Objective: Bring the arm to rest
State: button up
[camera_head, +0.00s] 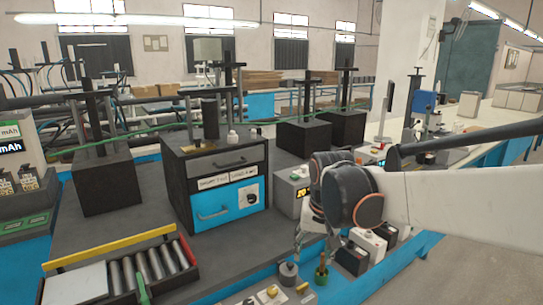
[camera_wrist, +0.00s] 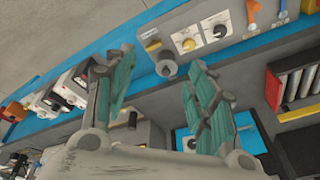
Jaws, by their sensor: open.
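My gripper (camera_wrist: 157,98) is open in the wrist view, its two green-padded fingers spread apart with nothing held between them. In the head view my arm reaches in from the right, and my gripper (camera_head: 308,255) hangs low at the bench's front edge, partly hidden by the arm's dark joint. A small grey cylinder (camera_head: 288,273) stands just left of it; it also shows between and beyond the fingers in the wrist view (camera_wrist: 166,68).
A black cabinet with a blue drawer (camera_head: 226,202) stands mid-bench. A tray of metal rollers (camera_head: 150,272) lies front left. Small dark and white boxes (camera_head: 352,258) sit right of my gripper. A control panel (camera_wrist: 200,35) lies along the front strip.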

jog(key=s+d+t, duration=0.1)
jog(key=s+d, duration=0.2)
jog(key=s, duration=0.4)
jog(key=s+d+n+t, duration=0.1)
jog(key=s+d, duration=0.2)
jog(key=s, duration=0.3)
jog(key=s+d+t, duration=0.2)
jog(key=s+d, duration=0.1)
jog(key=s, duration=0.4)
jog(key=shift+s+d, duration=0.35)
